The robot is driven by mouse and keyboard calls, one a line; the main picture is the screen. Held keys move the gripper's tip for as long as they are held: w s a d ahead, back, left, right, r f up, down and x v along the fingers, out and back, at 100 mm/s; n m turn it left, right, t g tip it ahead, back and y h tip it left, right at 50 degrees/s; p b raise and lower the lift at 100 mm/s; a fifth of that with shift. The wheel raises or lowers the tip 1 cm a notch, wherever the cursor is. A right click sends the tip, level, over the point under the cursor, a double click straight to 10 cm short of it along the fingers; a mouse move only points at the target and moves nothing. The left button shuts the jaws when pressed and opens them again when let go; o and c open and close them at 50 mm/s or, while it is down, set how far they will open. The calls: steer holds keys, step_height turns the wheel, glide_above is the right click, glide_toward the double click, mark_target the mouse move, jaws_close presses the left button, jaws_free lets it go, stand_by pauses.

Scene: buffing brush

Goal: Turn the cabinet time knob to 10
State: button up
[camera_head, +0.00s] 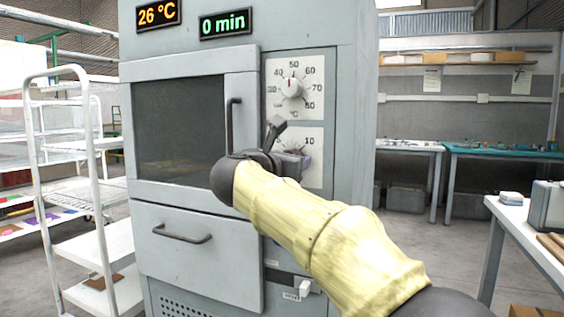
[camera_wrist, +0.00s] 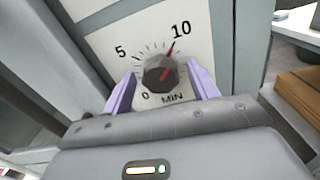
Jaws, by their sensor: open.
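A red tick is printed beside the 10. My gripper (camera_wrist: 161,76) is open, with one purple finger on each side of the knob; contact is not clear. In the head view my gripper (camera_head: 290,158) is in front of the lower dial and hides most of the knob. The cabinet (camera_head: 190,55) display (camera_head: 225,24) reads 0 min.
A temperature knob (camera_head: 291,87) is above the time dial. The cabinet door handle (camera_head: 233,125) is close left of my wrist. A drawer (camera_head: 190,260) is below. A white rack trolley (camera_head: 55,150) stands left, and a table (camera_head: 520,215) stands right.

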steer(key=p+v, duration=0.2)
steer(key=v, duration=1.5)
steer(key=shift+s+p, duration=0.2)
steer(key=shift+p, duration=0.1)
steer(key=shift+a, duration=0.1)
